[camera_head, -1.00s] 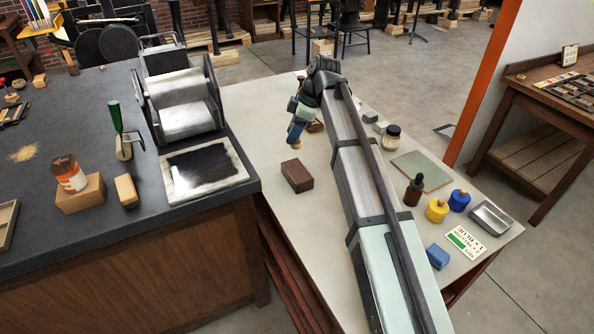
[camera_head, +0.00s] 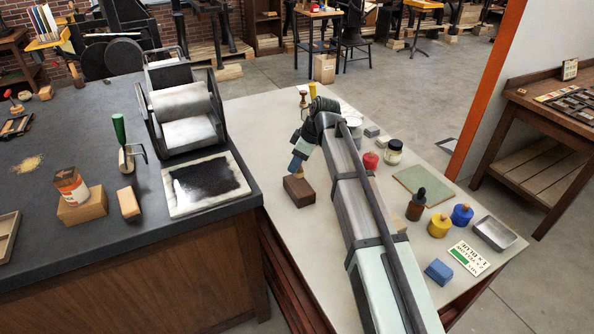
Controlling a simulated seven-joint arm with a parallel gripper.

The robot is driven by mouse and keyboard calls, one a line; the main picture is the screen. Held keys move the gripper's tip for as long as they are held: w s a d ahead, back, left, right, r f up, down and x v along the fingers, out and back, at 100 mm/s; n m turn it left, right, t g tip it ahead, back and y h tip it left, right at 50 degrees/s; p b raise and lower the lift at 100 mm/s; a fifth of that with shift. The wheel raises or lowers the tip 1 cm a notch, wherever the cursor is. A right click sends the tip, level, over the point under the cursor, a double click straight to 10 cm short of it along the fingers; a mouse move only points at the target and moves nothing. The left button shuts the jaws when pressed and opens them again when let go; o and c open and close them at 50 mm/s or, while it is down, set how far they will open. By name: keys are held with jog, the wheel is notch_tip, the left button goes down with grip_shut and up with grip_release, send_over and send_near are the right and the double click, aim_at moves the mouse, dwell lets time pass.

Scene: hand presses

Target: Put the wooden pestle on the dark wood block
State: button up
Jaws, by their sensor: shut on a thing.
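The dark wood block (camera_head: 299,190) lies on the light table, left of my arm. My gripper (camera_head: 297,168) is just above the block's far edge, pointing down, with blue fingers. It is shut on a small tan wooden piece, which I take to be the wooden pestle (camera_head: 299,174). Most of the pestle is hidden by the fingers. Its lower end is at or just over the block's top; I cannot tell whether they touch.
My arm crosses the table. To its right are a red jar (camera_head: 370,161), a dark-lidded jar (camera_head: 393,152), a green mat (camera_head: 422,183), a brown dropper bottle (camera_head: 416,205), yellow and blue pots and a metal tray (camera_head: 494,234). The dark counter (camera_head: 150,228) is at left.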

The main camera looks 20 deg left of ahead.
jog(key=shift+f, duration=1.75)
jog(key=o, duration=1.1)
jog(key=shift+f, duration=0.15)
jog(key=shift+o, duration=0.2)
jog(key=v, duration=1.2)
